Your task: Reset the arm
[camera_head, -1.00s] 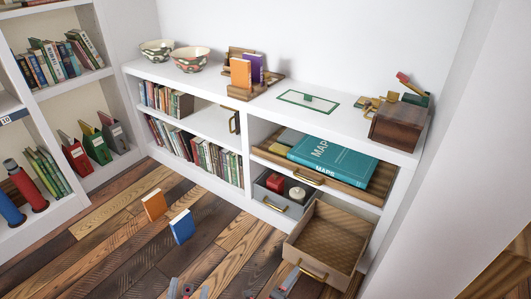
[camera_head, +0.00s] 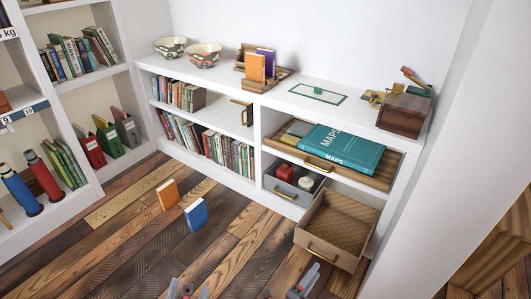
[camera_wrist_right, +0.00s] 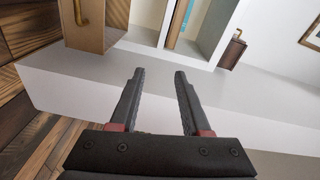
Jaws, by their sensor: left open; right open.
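My left gripper (camera_head: 187,291) shows only by its fingertips at the bottom edge of the head view, open and empty above the plank floor. My right gripper (camera_head: 292,286) shows at the bottom edge, right of it, in front of the open lower drawer (camera_head: 340,222). In the right wrist view the right gripper's two dark fingers (camera_wrist_right: 159,76) stand apart with nothing between them. The rest of both arms is out of the head view.
The white shelf unit (camera_head: 225,95) has an open upper drawer with a teal MAPS book (camera_head: 340,146) and a grey drawer (camera_head: 290,193) with a red item and a white one. Orange (camera_head: 168,195) and blue (camera_head: 196,215) books stand on the floor. Floor planks at left are clear.

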